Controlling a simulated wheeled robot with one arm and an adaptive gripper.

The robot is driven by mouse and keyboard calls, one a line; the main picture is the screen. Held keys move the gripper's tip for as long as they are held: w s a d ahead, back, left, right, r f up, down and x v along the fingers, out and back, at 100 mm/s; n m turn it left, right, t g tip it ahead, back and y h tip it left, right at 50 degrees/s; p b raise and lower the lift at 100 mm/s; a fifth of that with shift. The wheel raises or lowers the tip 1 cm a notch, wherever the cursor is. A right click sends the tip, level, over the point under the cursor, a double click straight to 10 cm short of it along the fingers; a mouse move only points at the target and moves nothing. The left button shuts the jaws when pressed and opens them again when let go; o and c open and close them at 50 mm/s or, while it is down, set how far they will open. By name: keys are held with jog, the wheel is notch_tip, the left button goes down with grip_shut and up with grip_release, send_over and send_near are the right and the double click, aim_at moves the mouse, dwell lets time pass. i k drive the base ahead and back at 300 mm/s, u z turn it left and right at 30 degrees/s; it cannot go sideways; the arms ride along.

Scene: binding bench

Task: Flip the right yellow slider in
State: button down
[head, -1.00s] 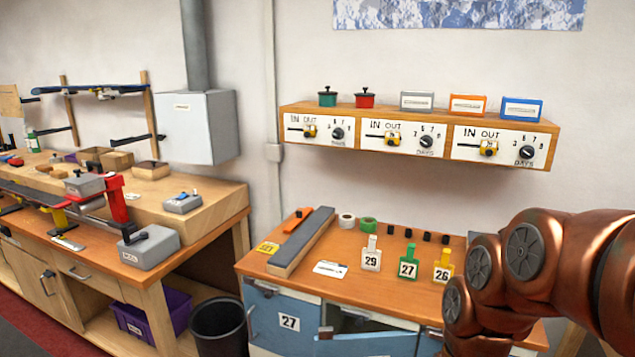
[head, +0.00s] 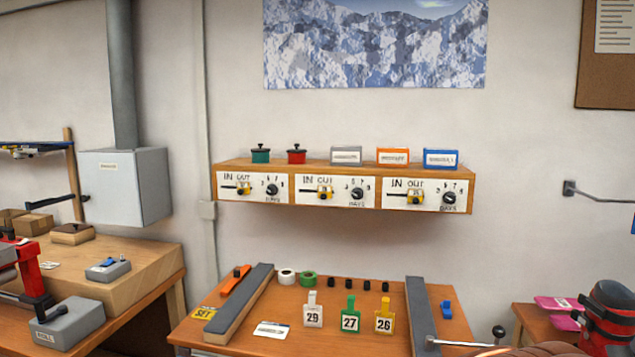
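A wooden wall shelf (head: 342,168) carries three white panels, each marked IN and OUT with a yellow slider and a black DAYS dial. The right yellow slider (head: 415,197) sits toward the OUT side of its slot on the right panel (head: 388,187). The middle yellow slider (head: 325,193) and the left yellow slider (head: 243,188) also sit toward the OUT side. A copper-coloured part of my arm shows at the bottom right edge. My gripper's fingers are not in view.
On the bench (head: 275,343) below stand number tags 29 (head: 313,316), 27 (head: 350,320) and 26 (head: 384,320), beside two grey-topped bars. Small boxes and pots stand on the shelf top. The wall space before the panels is clear.

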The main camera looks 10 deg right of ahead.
aim_at(414, 196)
jog(key=z, duration=0.7)
jog(key=k, duration=0.6)
jog(key=u, duration=0.95)
jog(key=i, duration=1.65)
jog(key=z, duration=0.85)
